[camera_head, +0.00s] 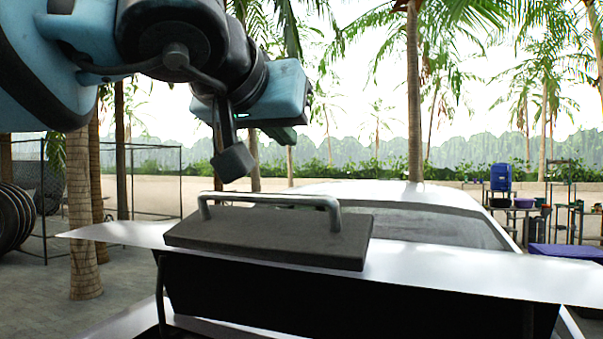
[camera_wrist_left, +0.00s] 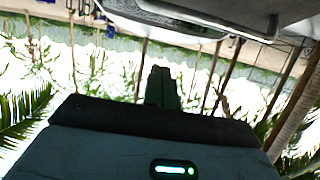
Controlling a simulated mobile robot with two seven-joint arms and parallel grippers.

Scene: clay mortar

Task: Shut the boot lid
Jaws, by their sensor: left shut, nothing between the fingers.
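The white boot lid (camera_head: 480,272) stands raised at the back of a white car (camera_head: 400,190), its dark inner side (camera_head: 350,295) facing me. A dark grey slab (camera_head: 270,238) with a curved grey bar handle (camera_head: 270,199) sits on the lid's top edge. My left gripper (camera_head: 234,162) comes in from the upper left, shut and empty. In the picture it is just above the handle's left part; a gap shows between them. In the left wrist view the shut fingers (camera_wrist_left: 162,88) are below the handle (camera_wrist_left: 180,28) in the picture, apart from it. My right gripper is not seen.
A blue container (camera_head: 501,177) stands on a table at the right, near a blue-purple box (camera_head: 565,252). Dark tyres (camera_head: 15,215) and a wire cage (camera_head: 150,175) are at the left.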

